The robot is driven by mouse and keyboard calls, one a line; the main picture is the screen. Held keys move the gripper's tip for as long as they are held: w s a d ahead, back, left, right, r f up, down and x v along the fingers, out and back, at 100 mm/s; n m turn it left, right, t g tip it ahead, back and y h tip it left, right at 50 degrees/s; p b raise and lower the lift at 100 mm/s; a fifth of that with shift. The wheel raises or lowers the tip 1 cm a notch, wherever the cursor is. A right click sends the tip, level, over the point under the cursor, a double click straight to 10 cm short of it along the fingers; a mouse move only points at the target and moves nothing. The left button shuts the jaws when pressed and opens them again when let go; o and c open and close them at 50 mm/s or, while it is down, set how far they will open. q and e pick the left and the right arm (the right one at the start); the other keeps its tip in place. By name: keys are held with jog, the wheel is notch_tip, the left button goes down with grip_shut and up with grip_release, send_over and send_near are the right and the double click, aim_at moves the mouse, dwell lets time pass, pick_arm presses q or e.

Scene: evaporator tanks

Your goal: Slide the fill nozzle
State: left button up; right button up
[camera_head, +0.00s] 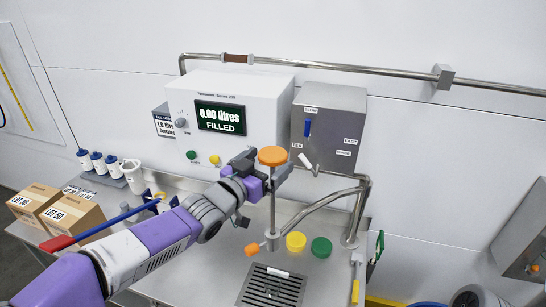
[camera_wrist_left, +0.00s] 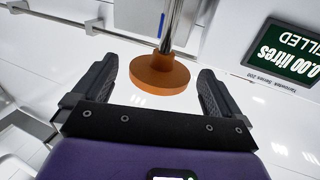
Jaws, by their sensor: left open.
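The fill nozzle stands over the steel counter as a vertical steel rod (camera_head: 269,212) on a curved pipe, with an orange round knob (camera_head: 272,156) on top and an orange tip (camera_head: 252,250) low down. My left gripper (camera_head: 277,174) is open at the knob. In the left wrist view the orange knob (camera_wrist_left: 160,74) lies between the two dark fingers of my left gripper (camera_wrist_left: 159,72), with a gap on each side. Part of the rod just below the knob is hidden behind the gripper in the head view. My right gripper is not in view.
A white filler unit (camera_head: 262,88) reads "0.00 litres FILLED". A grey switch box (camera_head: 329,125) hangs beside it. Yellow (camera_head: 296,241) and green (camera_head: 321,247) caps sit right of the rod, by a drain grate (camera_head: 272,288). Boxes (camera_head: 72,217) and bottles (camera_head: 98,163) stand at left.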

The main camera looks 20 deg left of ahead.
aim_at(273, 209)
pick_arm(q)
jog(key=shift+x, duration=1.4)
jog(key=c, duration=1.4)
notch_tip(273, 209, down, 17)
jog(key=b, duration=1.5)
jog(key=o, duration=1.4)
jog(key=shift+r, duration=0.1)
jog(key=p+v, duration=0.1)
jog(key=v, duration=0.6)
jog(key=shift+s+a, duration=0.15)
jog(key=shift+s, duration=0.1)
